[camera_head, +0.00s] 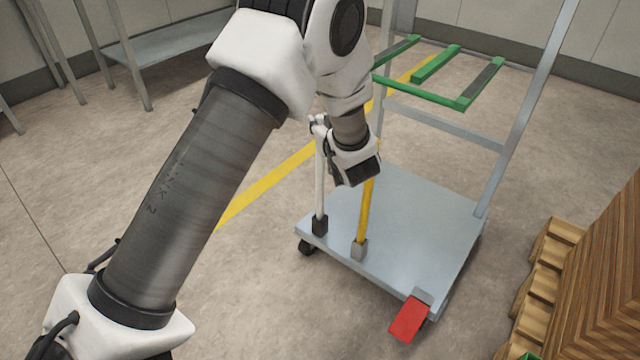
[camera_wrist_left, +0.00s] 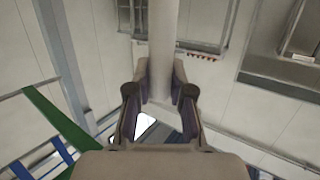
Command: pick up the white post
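The white post (camera_head: 320,185) stands upright in a dark socket at the left corner of the grey cart. My left gripper (camera_head: 319,128) is at its upper end. In the left wrist view the post (camera_wrist_left: 163,35) runs down between the two fingers of my left gripper (camera_wrist_left: 161,80). The finger pads sit against both its sides, so the gripper looks shut on it. The post's top is partly hidden by the gripper in the head view. My right gripper is in neither view.
A yellow post (camera_head: 365,215) stands close to the right on the same cart (camera_head: 425,225). The cart has a green-edged rack (camera_head: 465,101) above and a red pedal (camera_head: 409,320) in front. A wooden pallet (camera_head: 545,275) lies at the right.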

